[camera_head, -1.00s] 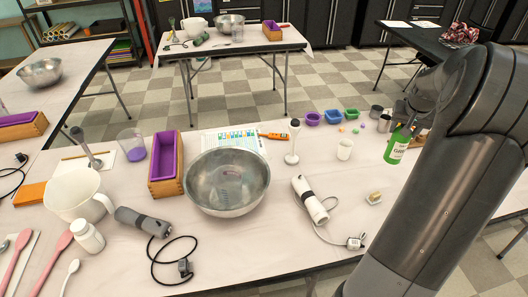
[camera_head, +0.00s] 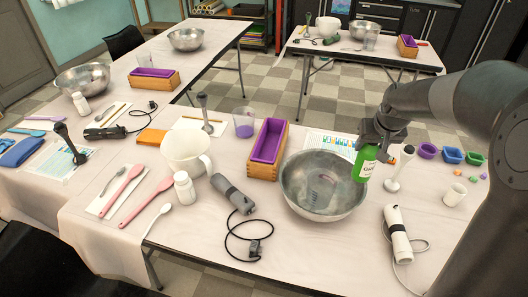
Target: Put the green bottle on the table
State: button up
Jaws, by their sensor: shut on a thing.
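The green bottle (camera_head: 365,164) with a white label hangs upright from my gripper (camera_head: 372,140), which is shut on its upper part. The bottle is at the right rim of the large metal bowl (camera_head: 322,205) in the picture and seems to be above the table. The exact gap below it is hard to tell. The table (camera_head: 305,247) has a pale cover and spreads across the front of the view. The gripper hides the top of the bottle.
A purple-lined wooden box (camera_head: 266,150), a white jug (camera_head: 187,152) and a grey blender body (camera_head: 233,194) lie further left. Bare cover shows in front of the bowl.

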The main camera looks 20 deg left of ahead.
jog(key=s+a+n+g+y, duration=0.1)
jog(key=s+a+n, duration=0.2)
jog(key=s+a, duration=0.55)
jog(key=s+a+n+y, duration=0.15)
jog(key=s+a, duration=0.35)
jog(key=a, duration=0.6)
jog(key=s+a+n+g, duration=0.1)
jog(key=s+a+n, duration=0.2)
jog(key=s+a, duration=0.5)
jog(key=s+a+f, duration=0.2)
jog(key=a+f, duration=1.1)
jog(key=f, duration=0.3)
jog(key=shift+s+f, duration=0.15)
jog(key=shift+f, duration=0.1)
jog(key=shift+f, duration=0.2)
jog(key=o, duration=1.6)
jog(key=shift+c, duration=0.2)
